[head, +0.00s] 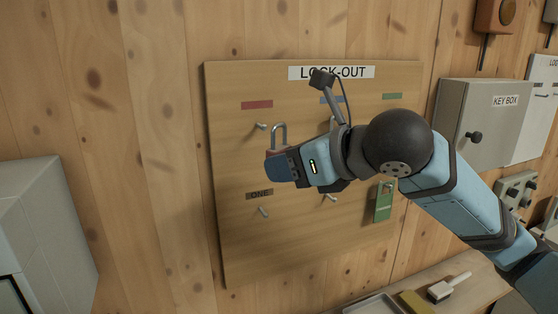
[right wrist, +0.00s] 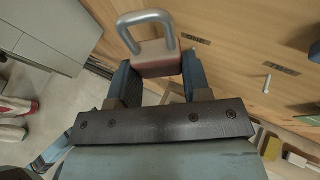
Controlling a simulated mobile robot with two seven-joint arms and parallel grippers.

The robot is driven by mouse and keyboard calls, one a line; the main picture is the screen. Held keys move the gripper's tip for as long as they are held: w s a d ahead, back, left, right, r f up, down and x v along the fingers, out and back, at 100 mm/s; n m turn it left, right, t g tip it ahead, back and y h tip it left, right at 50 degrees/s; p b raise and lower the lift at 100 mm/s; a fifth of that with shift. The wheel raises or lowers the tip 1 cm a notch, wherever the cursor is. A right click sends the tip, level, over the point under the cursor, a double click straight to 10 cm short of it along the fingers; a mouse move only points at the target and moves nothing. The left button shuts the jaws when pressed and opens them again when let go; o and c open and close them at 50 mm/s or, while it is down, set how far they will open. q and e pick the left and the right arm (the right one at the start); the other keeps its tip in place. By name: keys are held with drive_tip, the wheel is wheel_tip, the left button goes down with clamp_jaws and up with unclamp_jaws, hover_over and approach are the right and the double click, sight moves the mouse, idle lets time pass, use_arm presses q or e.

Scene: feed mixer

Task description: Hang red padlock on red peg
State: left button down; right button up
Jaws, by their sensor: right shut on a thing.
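The red padlock (right wrist: 158,62) is between the fingers of my right gripper (right wrist: 160,82), which is shut on its body. Its grey shackle points up and shows in the head view (head: 279,133), close to the red peg (head: 262,126). This bare metal peg sticks out below the red label (head: 257,105) on the lock-out board (head: 235,230). The shackle appears just right of the peg and apart from it; the depth gap is hard to judge. My right gripper (head: 277,163) hides most of the padlock body there. My left gripper is not in view.
Other pegs stand below the labels, including one under the "ONE" label (head: 259,194). The key box (head: 478,120) is right of the board. A shelf (head: 470,285) with a tray and brush lies below.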

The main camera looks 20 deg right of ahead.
drive_tip(key=w, duration=0.2)
drive_tip(key=shift+w+f, duration=0.15)
drive_tip(key=shift+w, duration=0.15)
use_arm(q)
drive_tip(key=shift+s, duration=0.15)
use_arm(e)
drive_tip(key=shift+w+f, duration=0.2)
drive_tip(key=shift+w, duration=0.85)
drive_tip(key=shift+w+f, duration=0.2)
drive_tip(key=shift+w, duration=0.9)
drive_tip(key=shift+w+f, duration=0.2)
drive_tip(key=shift+w, duration=0.85)
